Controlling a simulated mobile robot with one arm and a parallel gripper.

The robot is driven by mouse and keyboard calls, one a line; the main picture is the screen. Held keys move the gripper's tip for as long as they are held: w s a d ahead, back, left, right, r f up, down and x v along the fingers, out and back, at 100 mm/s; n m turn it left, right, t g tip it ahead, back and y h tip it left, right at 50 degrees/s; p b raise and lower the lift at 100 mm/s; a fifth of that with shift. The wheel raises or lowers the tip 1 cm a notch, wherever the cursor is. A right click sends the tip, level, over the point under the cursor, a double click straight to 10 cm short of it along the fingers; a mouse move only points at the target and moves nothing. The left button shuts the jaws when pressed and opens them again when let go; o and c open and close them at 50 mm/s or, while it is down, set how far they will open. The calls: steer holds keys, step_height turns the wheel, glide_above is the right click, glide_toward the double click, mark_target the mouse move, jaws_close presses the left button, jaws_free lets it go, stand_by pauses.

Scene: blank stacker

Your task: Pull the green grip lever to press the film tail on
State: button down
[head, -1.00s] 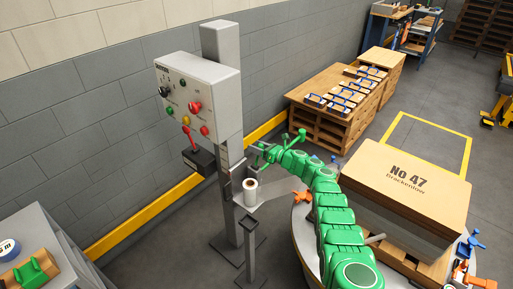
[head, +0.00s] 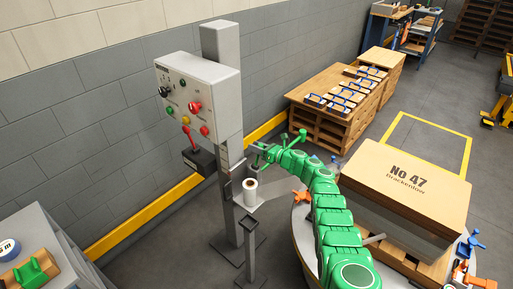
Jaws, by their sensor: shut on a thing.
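My gripper (head: 262,151) is at the end of my green arm, beside the grey mast at the middle of the head view. It appears shut on the small green grip lever (head: 257,160) by the mast; the fingers and lever are tiny and overlap, so the exact hold is hard to see. The white film roll (head: 250,192) stands upright on its carriage below the gripper. A pale strip of film (head: 280,188) runs right from the roll towards the stack. The film tail's end cannot be made out.
A grey control box (head: 205,95) with buttons and a red-handled lever (head: 187,137) is on the mast (head: 222,45). The boxed stack marked No 47 (head: 415,190) sits on a round turntable (head: 300,235) at right. A yellow rail (head: 150,215) runs along the wall.

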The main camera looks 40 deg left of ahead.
steer(key=shift+s+r+n, duration=0.15)
steer(key=shift+s+n, duration=0.15)
steer(key=shift+n, duration=0.2)
stand_by(0.3)
steer(key=shift+s+n+h, duration=0.5)
steer(key=shift+s+n, duration=1.9)
steer(key=shift+n, duration=0.3)
steer(key=shift+s, duration=0.15)
steer(key=c, duration=0.8)
jaws_free()
steer(key=shift+d, duration=0.1)
